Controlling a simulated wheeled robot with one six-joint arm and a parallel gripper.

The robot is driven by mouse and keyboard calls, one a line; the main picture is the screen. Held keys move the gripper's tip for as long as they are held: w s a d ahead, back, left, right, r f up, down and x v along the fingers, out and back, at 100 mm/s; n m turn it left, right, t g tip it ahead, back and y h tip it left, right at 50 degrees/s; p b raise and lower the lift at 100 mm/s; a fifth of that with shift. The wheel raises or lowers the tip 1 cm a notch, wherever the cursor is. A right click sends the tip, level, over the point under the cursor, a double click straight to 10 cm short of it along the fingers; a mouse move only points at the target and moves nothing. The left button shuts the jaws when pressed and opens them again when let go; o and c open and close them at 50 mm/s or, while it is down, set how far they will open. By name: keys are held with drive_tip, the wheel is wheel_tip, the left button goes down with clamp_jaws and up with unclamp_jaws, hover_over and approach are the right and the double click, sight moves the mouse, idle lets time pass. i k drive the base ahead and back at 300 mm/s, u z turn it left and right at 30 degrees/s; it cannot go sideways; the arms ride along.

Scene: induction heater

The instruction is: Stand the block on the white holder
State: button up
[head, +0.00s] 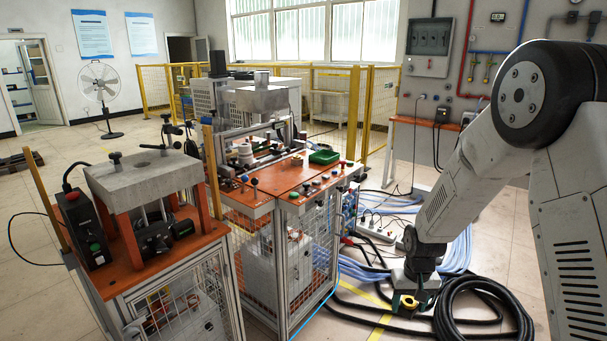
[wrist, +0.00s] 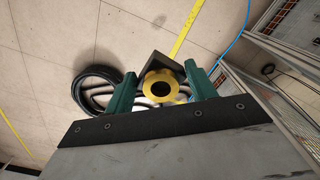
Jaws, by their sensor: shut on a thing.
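My gripper (head: 407,301) hangs at the lower right in the head view, out over the floor and to the right of the orange-topped machine. It is shut on a block, with a green finger on either side in the wrist view. The block shows a round yellow flanged part (wrist: 147,88) with a dark hole, and a dark angular part (wrist: 160,62) behind it. In the head view the yellow part (head: 408,299) is small and partly hidden by the fingers. A small whitish round piece (head: 245,151) on the machine may be the white holder; I cannot tell for sure.
The orange machine top (head: 283,184) carries buttons, a green tray (head: 324,156) and a raised press unit (head: 262,97). A second station (head: 150,170) stands at left. Black hose coils (head: 485,305) and blue cables lie on the floor near my gripper.

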sight(244, 144)
drive_tip(key=z, duration=0.5)
drive_tip(key=i, duration=0.95)
drive_tip(key=u, duration=0.3)
